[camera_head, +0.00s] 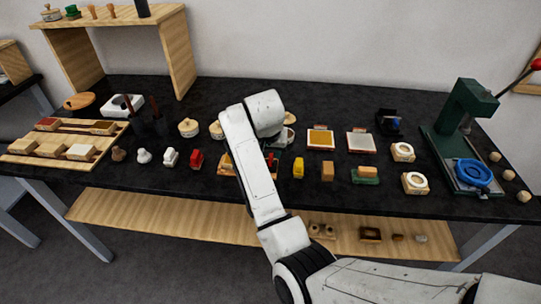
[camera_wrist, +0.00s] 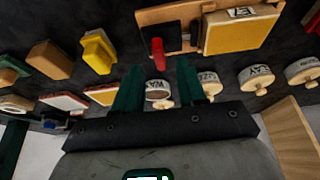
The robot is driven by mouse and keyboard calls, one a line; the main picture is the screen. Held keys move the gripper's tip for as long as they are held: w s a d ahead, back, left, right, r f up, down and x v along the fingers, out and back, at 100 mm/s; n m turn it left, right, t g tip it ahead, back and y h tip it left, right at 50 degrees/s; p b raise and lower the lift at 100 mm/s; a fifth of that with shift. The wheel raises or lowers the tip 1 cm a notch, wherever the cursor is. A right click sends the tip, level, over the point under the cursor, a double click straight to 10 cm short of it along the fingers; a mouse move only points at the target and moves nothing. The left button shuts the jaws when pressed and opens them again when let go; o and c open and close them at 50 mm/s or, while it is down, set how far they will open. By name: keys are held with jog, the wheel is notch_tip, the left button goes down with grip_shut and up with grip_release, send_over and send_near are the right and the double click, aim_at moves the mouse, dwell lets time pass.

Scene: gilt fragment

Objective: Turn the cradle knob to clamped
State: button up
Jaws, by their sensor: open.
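The wooden cradle (camera_wrist: 180,30) crosses the top of the wrist view and holds a large yellow block (camera_wrist: 240,32) and a dark piece. A red upright knob (camera_wrist: 157,53) stands at its near side; I cannot read its setting. My gripper (camera_wrist: 158,72) is open, with dark green fingers on either side of the picture line to the knob. The fingertips appear close to it, but contact cannot be told. In the head view the cradle (camera_head: 227,161) is partly hidden behind my arm, and a bit of red (camera_head: 270,160) shows just right of the arm.
Lidded jars (camera_wrist: 252,78) stand beyond the cradle. A yellow piece (camera_head: 298,167), a tan block (camera_head: 327,171) and a red piece (camera_head: 196,158) stand nearby on the black bench. A green press (camera_head: 466,110) with a blue wheel (camera_head: 472,173) is at right. A wooden tray (camera_head: 60,159) is at left.

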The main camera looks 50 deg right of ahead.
jog(key=shift+x, duration=2)
jog(key=shift+s, duration=0.1)
grip_shut()
